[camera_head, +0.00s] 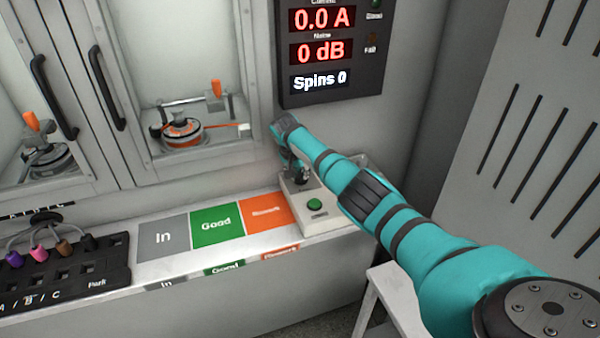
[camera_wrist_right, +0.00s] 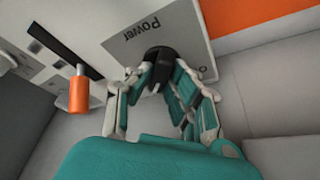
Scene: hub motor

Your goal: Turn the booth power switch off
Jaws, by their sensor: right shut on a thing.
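The power switch has a black knob (camera_wrist_right: 160,62) on a light plate marked "Power" (camera_wrist_right: 122,40) in the right wrist view. My right gripper (camera_wrist_right: 158,80) is shut on this knob, with its fingers on both sides of it. In the head view my right gripper (camera_head: 297,172) reaches down to the beige control box (camera_head: 333,219), and its own arm partly hides it. The knob's setting cannot be read there. A green button (camera_head: 315,204) sits on the front part of the box. My left gripper is not in view.
A display (camera_head: 330,50) above reads 0.0 A, 0 dB and Spins 0. Grey, green and orange pads (camera_head: 215,224) lie left of the box. Glazed doors (camera_head: 180,90) with handles stand behind. A black connector rack (camera_head: 70,270) is at lower left. A white stool (camera_head: 395,300) stands below my right arm.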

